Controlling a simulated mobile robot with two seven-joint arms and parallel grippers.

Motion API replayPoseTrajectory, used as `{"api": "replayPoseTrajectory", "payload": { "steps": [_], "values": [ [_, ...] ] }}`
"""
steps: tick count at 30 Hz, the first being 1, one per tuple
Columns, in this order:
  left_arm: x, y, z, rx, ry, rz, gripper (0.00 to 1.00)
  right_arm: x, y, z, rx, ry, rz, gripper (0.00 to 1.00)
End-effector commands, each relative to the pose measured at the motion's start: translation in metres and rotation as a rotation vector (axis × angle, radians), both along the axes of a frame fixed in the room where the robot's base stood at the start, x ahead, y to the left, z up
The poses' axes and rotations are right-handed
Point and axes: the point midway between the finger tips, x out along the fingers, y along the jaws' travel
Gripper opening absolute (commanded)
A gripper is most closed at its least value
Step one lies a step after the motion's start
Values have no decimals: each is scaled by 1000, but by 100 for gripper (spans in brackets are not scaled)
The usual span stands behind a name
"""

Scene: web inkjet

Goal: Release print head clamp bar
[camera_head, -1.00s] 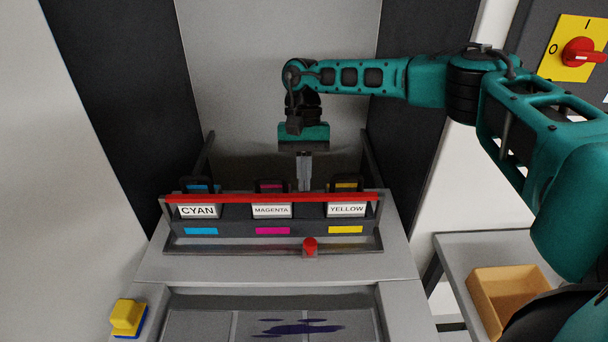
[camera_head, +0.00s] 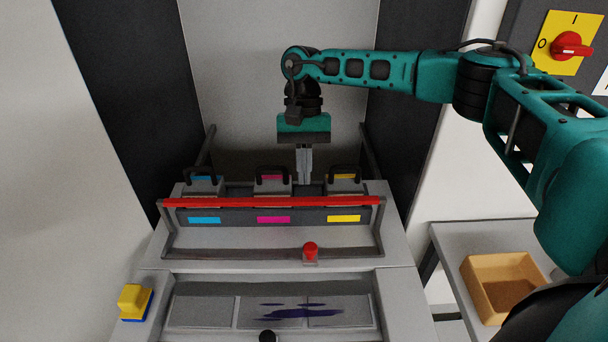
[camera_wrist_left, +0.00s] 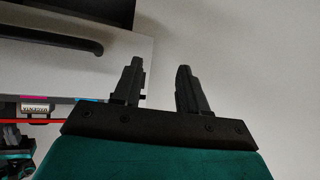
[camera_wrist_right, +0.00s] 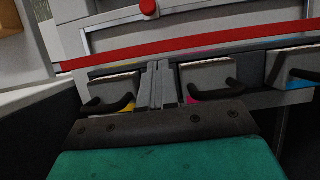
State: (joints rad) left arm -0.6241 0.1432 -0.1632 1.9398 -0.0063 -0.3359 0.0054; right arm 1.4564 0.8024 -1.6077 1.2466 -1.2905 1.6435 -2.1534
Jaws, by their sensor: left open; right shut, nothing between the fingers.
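The red clamp bar (camera_head: 230,202) runs across the front of the cyan, magenta and yellow cartridges, on side arms. It also shows in the right wrist view (camera_wrist_right: 210,43). A red knob (camera_head: 310,248) stands in front of it, right of middle. My right gripper (camera_head: 305,182) points down, shut and empty, behind the bar between the magenta cartridge (camera_head: 272,188) and the yellow cartridge (camera_head: 345,185). Whether its tips (camera_wrist_right: 160,65) touch the bar is unclear. My left gripper (camera_wrist_left: 157,75) is open and empty, outside the head view.
A yellow and blue block (camera_head: 132,302) sits at the front left. An ink-stained plate (camera_head: 200,312) lies in front. A tan bin (camera_head: 502,285) stands on a side table at right. A red switch (camera_head: 571,46) is on the right panel. Dark walls flank the recess.

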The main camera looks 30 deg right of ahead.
Motion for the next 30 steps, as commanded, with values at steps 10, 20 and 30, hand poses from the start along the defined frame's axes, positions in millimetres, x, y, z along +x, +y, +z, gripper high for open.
{"api": "replayPoseTrajectory", "payload": {
  "steps": [10, 20, 30],
  "values": [
    [2, 0, -1, -1, -5, 0, 43, 25, -14, 73, 3, -4, -2, 0],
    [2, 0, -1, -1, -4, 0, 43, 33, -20, 98, 2, -1, 0, 0],
    [-1, 0, -2, -1, 1, 1, 43, 33, -20, 98, 2, -1, 0, 0]
  ]
}}
